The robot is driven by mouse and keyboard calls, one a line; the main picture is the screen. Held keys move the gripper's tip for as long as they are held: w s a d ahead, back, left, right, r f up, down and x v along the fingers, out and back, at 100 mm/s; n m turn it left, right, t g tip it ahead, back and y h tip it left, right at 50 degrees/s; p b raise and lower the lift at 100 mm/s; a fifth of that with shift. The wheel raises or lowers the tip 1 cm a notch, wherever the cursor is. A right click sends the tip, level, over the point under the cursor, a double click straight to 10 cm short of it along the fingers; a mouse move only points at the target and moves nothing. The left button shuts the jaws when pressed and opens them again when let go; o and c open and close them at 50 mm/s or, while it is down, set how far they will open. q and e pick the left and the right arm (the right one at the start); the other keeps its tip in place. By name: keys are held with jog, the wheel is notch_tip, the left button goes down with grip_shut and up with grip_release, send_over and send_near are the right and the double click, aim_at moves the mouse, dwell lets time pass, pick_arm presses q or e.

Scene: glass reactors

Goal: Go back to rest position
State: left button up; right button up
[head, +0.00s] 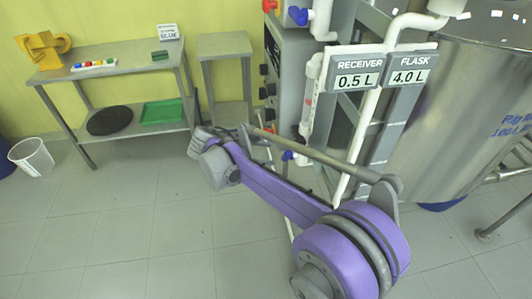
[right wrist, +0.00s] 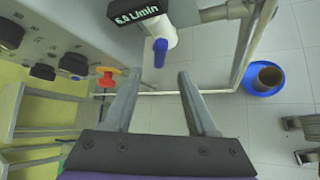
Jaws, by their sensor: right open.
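My right arm reaches up and left across the head view from the lower right, in purple and grey. Its gripper (head: 257,143) is at the far end of the arm, in front of the reactor's grey panel, small and partly covered by arm parts. In the right wrist view the gripper (right wrist: 155,78) has its two grey fingers well apart with nothing held between them. A white fitting with a blue tip (right wrist: 160,52) shows beyond the fingertips. My left gripper is not in view.
The reactor frame with white pipes (head: 322,85) and a large steel vessel (head: 450,100) stand close on the right. A steel table (head: 110,67) stands at the back left. Floor in front is clear.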

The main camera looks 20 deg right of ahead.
dwell(0.3)
jog(key=s+a+m+t+y+p, duration=0.1)
jog(key=s+a+m+y+p, duration=0.1)
jog(key=s, duration=0.7)
jog(key=s+a+r+m+t+y+p, duration=0.1)
jog(key=s+m+y+p, duration=0.3)
jog(key=s, duration=0.5)
jog(key=s+a+r+m+t+y+p, duration=0.1)
jog(key=s+a+m+y+p, duration=0.2)
jog(key=s+m, duration=0.3)
jog(key=shift+s+a+m+y+p, duration=0.35)
jog(key=shift+s+y, duration=0.25)
jog(key=shift+s, duration=0.85)
